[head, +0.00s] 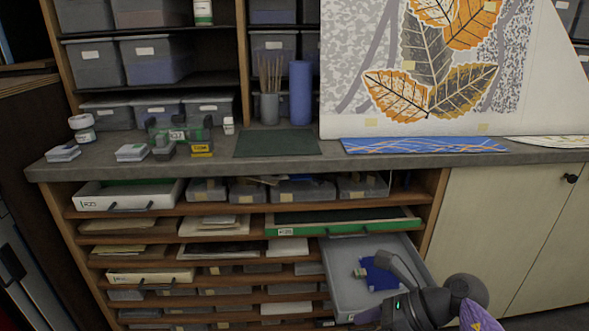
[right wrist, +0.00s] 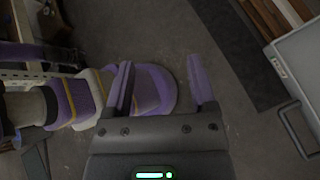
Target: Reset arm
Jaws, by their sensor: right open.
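My right gripper (right wrist: 162,85) is open in the right wrist view, with nothing between its two purple fingers. It points down toward the grey floor, with purple and white parts of my own body below and to the left. In the head view my right arm comes in at the bottom right, in front of a pulled-out grey drawer (head: 340,285). The drawer holds a blue piece (head: 378,277) and a small beige block (head: 361,272), partly hidden by my arm. The drawer's edge and handle seem to show at the right of the wrist view. My left gripper is not in view.
The counter (head: 290,165) above the drawers carries a dark green mat (head: 277,143), a blue patterned panel (head: 420,145), a blue cylinder (head: 300,92) and a large leaf picture (head: 430,60). Cream cabinet doors (head: 490,230) stand to the right. Shelved grey bins line the back.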

